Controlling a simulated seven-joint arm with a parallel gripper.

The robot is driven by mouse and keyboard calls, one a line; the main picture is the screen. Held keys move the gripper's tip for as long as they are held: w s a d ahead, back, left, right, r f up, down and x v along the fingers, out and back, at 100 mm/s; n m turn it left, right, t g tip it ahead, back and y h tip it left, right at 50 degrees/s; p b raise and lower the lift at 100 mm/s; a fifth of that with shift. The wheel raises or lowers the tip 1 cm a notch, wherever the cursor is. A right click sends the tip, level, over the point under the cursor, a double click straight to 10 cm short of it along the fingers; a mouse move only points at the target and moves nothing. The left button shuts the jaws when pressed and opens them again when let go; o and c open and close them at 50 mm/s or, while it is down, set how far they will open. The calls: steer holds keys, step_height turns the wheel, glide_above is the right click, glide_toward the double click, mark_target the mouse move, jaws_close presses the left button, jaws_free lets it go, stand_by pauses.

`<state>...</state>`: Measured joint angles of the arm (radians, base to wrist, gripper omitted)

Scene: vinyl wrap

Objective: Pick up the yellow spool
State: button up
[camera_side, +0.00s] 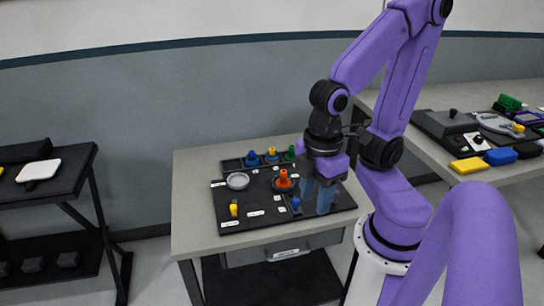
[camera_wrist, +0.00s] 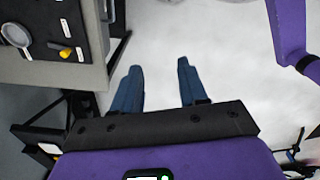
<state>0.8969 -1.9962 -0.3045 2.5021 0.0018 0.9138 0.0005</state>
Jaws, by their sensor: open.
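The yellow spool (camera_side: 234,209) stands near the front left corner of the black board in the side view. In the wrist view, a yellow piece that looks like it (camera_wrist: 66,53) shows at the upper left, outside the fingers. My gripper (camera_side: 317,200) is over the right part of the board, to the right of the yellow spool and apart from it. In the wrist view, my gripper (camera_wrist: 158,72) has its two blue fingers wide apart with nothing between them.
The black board (camera_side: 262,222) lies on a grey table (camera_side: 195,168). An orange-red piece (camera_side: 283,179), a small blue piece (camera_side: 295,202) and a round grey dish (camera_side: 237,181) are on it. Several coloured pieces (camera_side: 252,158) stand along its back. Side tables flank it.

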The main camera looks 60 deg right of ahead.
steer(key=shift+o, duration=1.4)
steer(key=w+d+f+n+h, duration=0.1)
steer(key=w+d+f+h, duration=0.15)
steer(key=w, duration=0.55)
steer(key=w+d+f+t+h, duration=0.1)
steer(key=w+d+f+h, duration=0.2)
steer(key=w, duration=0.5)
steer(key=w+d+f+n+h, duration=0.1)
steer(key=w+d+h, duration=0.25)
steer(key=w, duration=0.45)
steer(key=n+h, duration=0.5)
glide_toward(271, 150)
steer(key=x, duration=0.4)
steer(key=shift+w+d+r, duration=0.1)
steer(key=shift+w+d, duration=0.05)
steer(key=shift+d, duration=0.15)
steer(key=shift+x, duration=2.65)
